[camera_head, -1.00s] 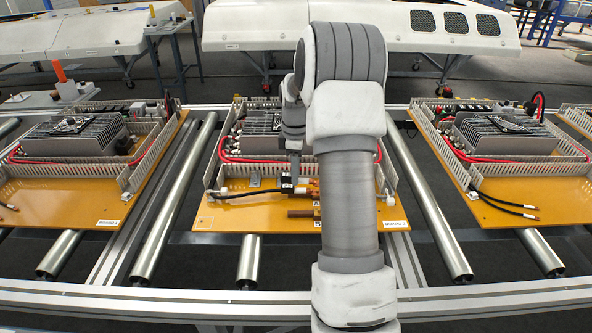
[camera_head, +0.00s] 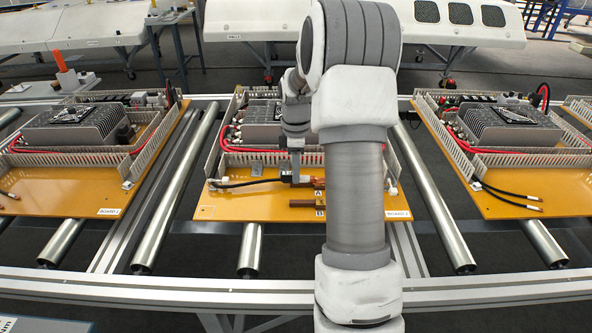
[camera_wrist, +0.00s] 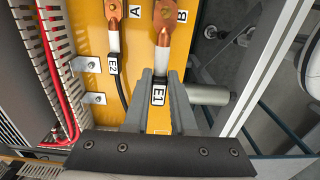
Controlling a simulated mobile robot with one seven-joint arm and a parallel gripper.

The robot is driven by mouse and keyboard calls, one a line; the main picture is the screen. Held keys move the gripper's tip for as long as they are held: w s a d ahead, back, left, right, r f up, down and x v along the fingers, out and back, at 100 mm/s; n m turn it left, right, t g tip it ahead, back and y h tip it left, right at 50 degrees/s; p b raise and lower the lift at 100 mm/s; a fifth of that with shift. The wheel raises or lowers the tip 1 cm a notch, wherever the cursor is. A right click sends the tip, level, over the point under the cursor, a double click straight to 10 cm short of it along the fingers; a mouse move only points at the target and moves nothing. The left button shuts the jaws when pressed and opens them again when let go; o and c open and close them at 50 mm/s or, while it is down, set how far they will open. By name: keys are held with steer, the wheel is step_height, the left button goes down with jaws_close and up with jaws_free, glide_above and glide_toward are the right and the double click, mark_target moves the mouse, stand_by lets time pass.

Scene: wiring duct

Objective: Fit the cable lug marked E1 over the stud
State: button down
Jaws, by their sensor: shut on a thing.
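My gripper (camera_wrist: 160,78) is shut on the cable lug marked E1 (camera_wrist: 163,58), at its labelled sleeve. The lug has a white sleeve and a copper end, which points at the copper bar marked B (camera_wrist: 168,10) and seems to overlap it. I cannot make out the stud or tell whether the lug is around it. The lug marked E2 (camera_wrist: 113,38) lies to the left, its copper end at the bar marked A (camera_wrist: 114,8). In the head view my gripper (camera_head: 296,180) is low over the yellow board, left of bar A (camera_head: 316,184) and above bar B (camera_head: 303,203).
A pale slotted duct (camera_wrist: 28,45) and red cable (camera_wrist: 48,60) run along the left in the wrist view. Small metal brackets (camera_wrist: 94,98) stand on the board. Metal rollers (camera_head: 175,195) lie between the boards. My arm hides the board's right part.

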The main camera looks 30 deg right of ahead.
steer(key=b, duration=0.3)
glide_above(296, 201)
steer(key=shift+f, duration=2.85)
steer(key=shift+p, duration=0.35)
steer(key=shift+f+b, duration=0.4)
steer(key=shift+f, duration=0.45)
steer(key=shift+p, duration=0.4)
steer(key=shift+f, duration=0.15)
steer(key=c, duration=0.7)
jaws_free()
steer(key=shift+o, duration=0.2)
